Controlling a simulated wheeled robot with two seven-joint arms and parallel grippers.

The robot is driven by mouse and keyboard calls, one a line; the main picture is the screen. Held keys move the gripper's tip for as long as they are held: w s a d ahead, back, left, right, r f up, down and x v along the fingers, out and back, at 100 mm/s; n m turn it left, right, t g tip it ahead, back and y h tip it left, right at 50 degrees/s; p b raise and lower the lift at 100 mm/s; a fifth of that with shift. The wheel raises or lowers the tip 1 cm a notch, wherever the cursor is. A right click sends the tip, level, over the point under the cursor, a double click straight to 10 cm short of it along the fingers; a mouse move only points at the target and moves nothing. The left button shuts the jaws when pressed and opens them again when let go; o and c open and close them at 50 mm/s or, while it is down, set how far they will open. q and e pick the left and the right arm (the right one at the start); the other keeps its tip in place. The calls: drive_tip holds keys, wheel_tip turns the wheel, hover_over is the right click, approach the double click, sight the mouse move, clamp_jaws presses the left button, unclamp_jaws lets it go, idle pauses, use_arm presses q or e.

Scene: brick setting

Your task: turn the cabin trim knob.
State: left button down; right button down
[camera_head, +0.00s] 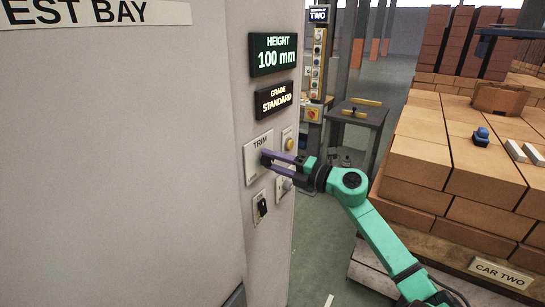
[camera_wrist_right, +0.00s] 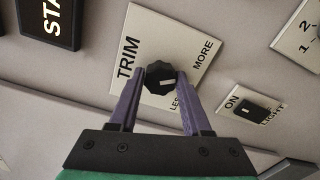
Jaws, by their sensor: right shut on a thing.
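The cabin trim knob (camera_wrist_right: 160,78) is a small black dial with a pale mark. It sits on a cream plate (camera_wrist_right: 196,40) lettered TRIM, MORE and LESS; the plate also shows on the cabin wall in the head view (camera_head: 259,152). My right gripper (camera_wrist_right: 160,82) has its two purple fingers on either side of the knob, shut on it. In the head view the right gripper (camera_head: 268,158) reaches in from the right and its fingertips cover most of the knob. My left gripper is in neither view.
Above the plate are a green HEIGHT 100 mm display (camera_head: 274,54) and a GRADE STANDARD display (camera_head: 274,99). A black rocker switch (camera_head: 262,207) lies below, and a yellow button (camera_head: 289,144) to the right. Brick stacks (camera_head: 440,150) marked CAR TWO stand at right.

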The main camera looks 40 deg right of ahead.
drive_tip(key=shift+f, duration=0.1)
idle(0.3)
drive_tip(key=shift+c, duration=1.8)
unclamp_jaws()
drive_tip(key=b+v, duration=0.4)
drive_tip(key=v, duration=1)
drive_tip(key=shift+s+b, duration=0.3)
drive_tip(key=shift+s, duration=0.05)
drive_tip(key=shift+d, duration=0.15)
